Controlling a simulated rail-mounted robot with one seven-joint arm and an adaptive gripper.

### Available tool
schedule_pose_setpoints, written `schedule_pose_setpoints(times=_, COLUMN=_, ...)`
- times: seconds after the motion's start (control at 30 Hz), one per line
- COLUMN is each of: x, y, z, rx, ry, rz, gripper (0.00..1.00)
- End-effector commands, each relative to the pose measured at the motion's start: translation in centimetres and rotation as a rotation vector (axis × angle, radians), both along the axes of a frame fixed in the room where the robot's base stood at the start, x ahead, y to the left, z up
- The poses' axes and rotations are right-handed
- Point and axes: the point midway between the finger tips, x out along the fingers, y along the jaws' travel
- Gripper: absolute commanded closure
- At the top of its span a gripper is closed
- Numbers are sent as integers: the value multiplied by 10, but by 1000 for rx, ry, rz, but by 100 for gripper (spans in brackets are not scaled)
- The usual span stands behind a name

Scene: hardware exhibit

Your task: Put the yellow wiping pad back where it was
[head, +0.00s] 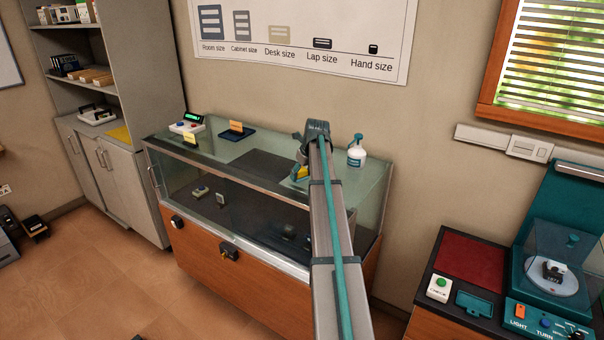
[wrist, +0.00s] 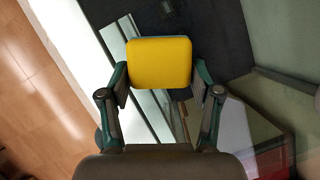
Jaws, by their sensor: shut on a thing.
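The yellow wiping pad (wrist: 159,62) is between the two fingers of my gripper (wrist: 160,80), which is shut on it. In the head view a small yellow part of the pad (head: 301,172) shows beside my gripper, above the glass top of the display case (head: 222,150). My arm hides part of the gripper and case there. Whether the pad touches the glass cannot be told.
A spray bottle (head: 357,151) stands on the case close right of my gripper. A button box (head: 187,126) and a dark tray (head: 236,132) sit at its left end. A flat yellow sheet (head: 120,134) lies on the shelf cabinet (head: 125,60).

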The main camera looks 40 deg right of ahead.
Motion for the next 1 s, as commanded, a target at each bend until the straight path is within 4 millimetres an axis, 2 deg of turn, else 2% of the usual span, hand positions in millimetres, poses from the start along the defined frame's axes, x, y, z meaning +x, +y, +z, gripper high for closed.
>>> schedule_pose_setpoints(times=0.17, x=0, y=0, z=-3, rx=0, ry=1, rz=0, gripper=69)
schedule_pose_setpoints(times=0.2, x=0, y=0, z=-3, rx=0, ry=1, rz=0, gripper=32)
schedule_pose_setpoints(times=0.33, x=0, y=0, z=-3, rx=0, ry=0, rz=0, gripper=11)
schedule_pose_setpoints(times=0.77, x=0, y=0, z=2, rx=0, ry=0, rz=0, gripper=11)
schedule_pose_setpoints(times=0.87, x=-4, y=0, z=10, rx=-1, ry=-1, rz=0, gripper=11)
schedule_pose_setpoints(times=1.0, x=-13, y=1, z=30, rx=-1, ry=-2, rz=0, gripper=11)
